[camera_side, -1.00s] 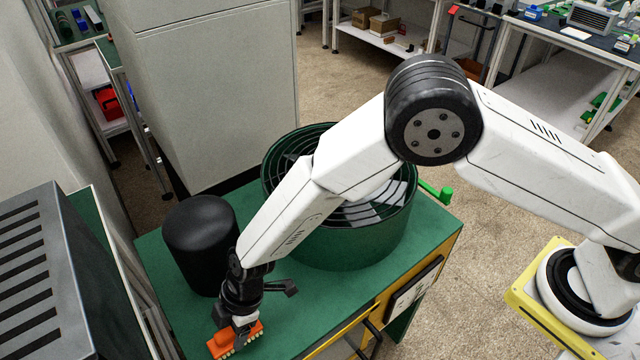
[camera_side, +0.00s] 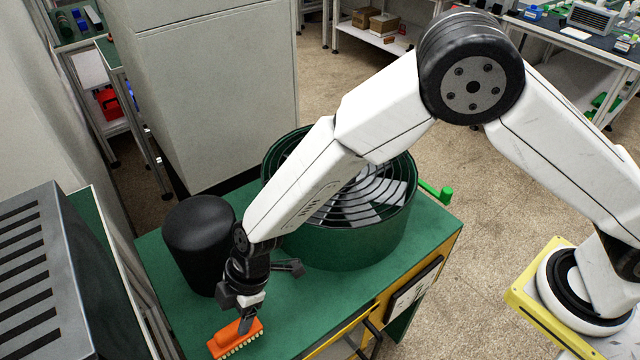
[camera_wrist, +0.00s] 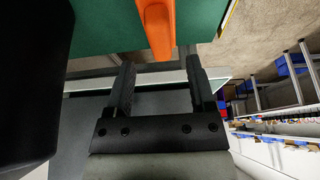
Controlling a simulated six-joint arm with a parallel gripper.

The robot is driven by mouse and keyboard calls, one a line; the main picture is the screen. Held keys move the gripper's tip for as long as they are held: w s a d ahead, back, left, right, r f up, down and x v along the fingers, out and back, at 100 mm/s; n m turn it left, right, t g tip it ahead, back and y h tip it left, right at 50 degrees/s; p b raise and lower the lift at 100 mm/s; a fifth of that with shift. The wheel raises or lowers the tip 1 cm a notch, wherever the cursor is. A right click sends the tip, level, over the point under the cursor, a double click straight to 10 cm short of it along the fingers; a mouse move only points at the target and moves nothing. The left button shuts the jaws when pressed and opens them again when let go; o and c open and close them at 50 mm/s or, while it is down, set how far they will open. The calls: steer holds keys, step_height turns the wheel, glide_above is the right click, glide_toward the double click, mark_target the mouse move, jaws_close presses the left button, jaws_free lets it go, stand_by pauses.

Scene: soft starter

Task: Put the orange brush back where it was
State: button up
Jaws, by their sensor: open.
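The orange brush (camera_side: 234,339) lies on the green tabletop (camera_side: 300,310) near its front left edge in the side view, bristles toward the lower right. In the wrist view the orange brush (camera_wrist: 157,25) shows at the top, in line with the gap between the fingers. My gripper (camera_side: 245,322) is just above the brush in the side view, pointing down. In the wrist view my gripper (camera_wrist: 158,80) has its two fingers apart with nothing between them. From the side view I cannot tell whether a fingertip touches the brush.
A black cylinder (camera_side: 200,240) stands left of my gripper. A large green round tub (camera_side: 345,245) with rings inside stands behind, under my arm. A dark bracket-like piece (camera_side: 290,267) shows beside my wrist. A slatted grey box (camera_side: 40,280) is at the left.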

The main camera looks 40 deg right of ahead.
steer(key=v, duration=0.7)
steer(key=shift+r, duration=0.1)
stand_by(0.5)
